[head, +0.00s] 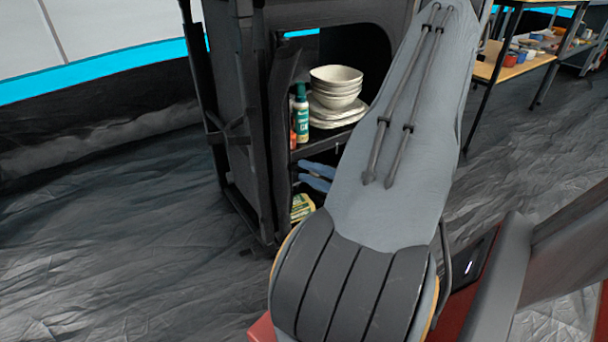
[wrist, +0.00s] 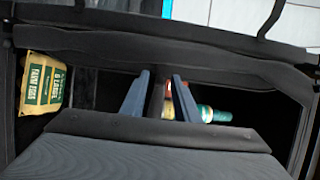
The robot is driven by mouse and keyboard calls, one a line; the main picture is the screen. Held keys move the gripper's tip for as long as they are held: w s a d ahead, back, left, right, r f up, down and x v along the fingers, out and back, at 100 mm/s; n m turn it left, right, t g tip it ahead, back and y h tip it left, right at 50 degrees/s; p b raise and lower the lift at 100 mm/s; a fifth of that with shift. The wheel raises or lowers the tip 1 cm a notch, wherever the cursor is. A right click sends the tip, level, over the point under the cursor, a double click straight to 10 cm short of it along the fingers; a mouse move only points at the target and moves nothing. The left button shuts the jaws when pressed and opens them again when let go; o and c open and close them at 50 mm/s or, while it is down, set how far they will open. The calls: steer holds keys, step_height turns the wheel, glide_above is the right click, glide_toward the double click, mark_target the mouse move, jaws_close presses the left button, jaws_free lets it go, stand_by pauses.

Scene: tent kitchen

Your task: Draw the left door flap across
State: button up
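The left door flap (head: 283,125) is a dark, narrow upright panel at the left side of the opening of a black fabric cupboard (head: 240,120). In the wrist view, which is turned sideways, a dark band that looks like the flap (wrist: 150,47) runs across the top. My gripper (head: 317,176) is at the opening, just right of the flap and by the lower shelf. In the wrist view its two blue-grey fingers (wrist: 160,97) stand apart. A dark strip, apparently the shelf edge, shows between them. I see no contact with the flap. My arm hides the cupboard's right side.
White bowls (head: 336,85) on plates and a green bottle (head: 301,112) stand on the upper shelf (head: 322,145). A farm eggs pack (wrist: 46,82) sits below. A table (head: 515,65) with small items stands at back right. The groundsheet (head: 110,240) at left is clear.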

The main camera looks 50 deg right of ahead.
steer(key=shift+w+a, duration=0.1)
steer(key=shift+w, duration=0.9)
steer(key=shift+c, duration=0.3)
jaws_close()
